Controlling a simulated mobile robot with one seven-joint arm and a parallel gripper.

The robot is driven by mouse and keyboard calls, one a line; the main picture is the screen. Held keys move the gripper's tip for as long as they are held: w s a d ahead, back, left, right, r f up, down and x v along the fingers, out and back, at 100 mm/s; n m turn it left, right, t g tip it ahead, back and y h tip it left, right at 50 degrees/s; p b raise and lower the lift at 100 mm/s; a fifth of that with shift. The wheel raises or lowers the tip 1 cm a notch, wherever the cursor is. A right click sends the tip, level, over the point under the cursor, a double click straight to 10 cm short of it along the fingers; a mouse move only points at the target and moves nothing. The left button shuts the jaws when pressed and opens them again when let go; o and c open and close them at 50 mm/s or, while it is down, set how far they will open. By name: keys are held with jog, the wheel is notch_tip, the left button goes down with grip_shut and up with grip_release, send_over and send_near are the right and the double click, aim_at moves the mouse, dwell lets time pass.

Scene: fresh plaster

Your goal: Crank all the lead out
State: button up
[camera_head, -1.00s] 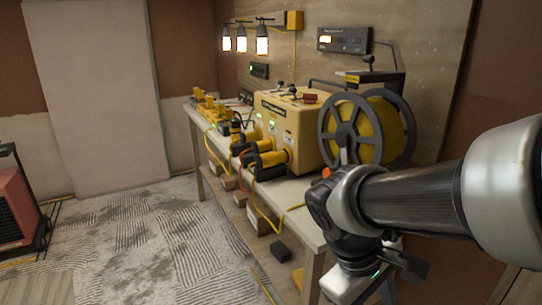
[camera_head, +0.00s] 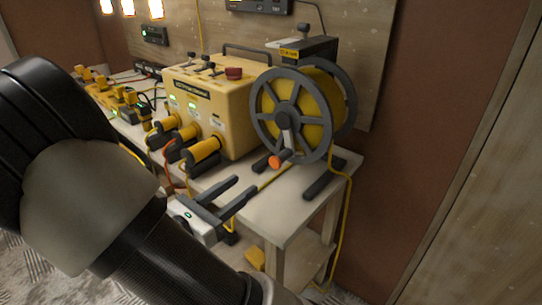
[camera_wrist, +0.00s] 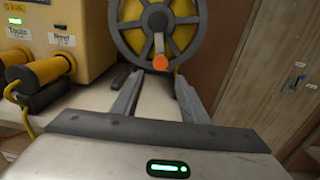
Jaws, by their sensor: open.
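The cable reel (camera_head: 318,122) stands at the right end of the bench, with dark spoked flanges around wound yellow lead (camera_head: 311,97). Its crank has a grey arm and an orange knob (camera_head: 281,159) low on the front flange; the knob also shows in the wrist view (camera_wrist: 160,62). My gripper (camera_head: 247,191) is open and empty, in front of the reel. In the wrist view its two fingers (camera_wrist: 155,82) point toward the reel, with the knob beyond and between their tips, apart from them. A yellow lead runs down from the reel past the bench's right end.
A yellow power box (camera_head: 213,110) with plugged yellow connectors (camera_head: 201,153) stands left of the reel. A dark box with a lever (camera_head: 309,49) sits above the reel. The wooden bench (camera_head: 290,217) has bare room at its front right. Walls lie behind and right.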

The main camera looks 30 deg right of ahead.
aim_at(274, 163)
jog(key=b+x, duration=0.2)
jog(key=x, duration=1.3)
jog(key=shift+w+d, duration=0.15)
jog(key=shift+d, duration=0.15)
grip_shut()
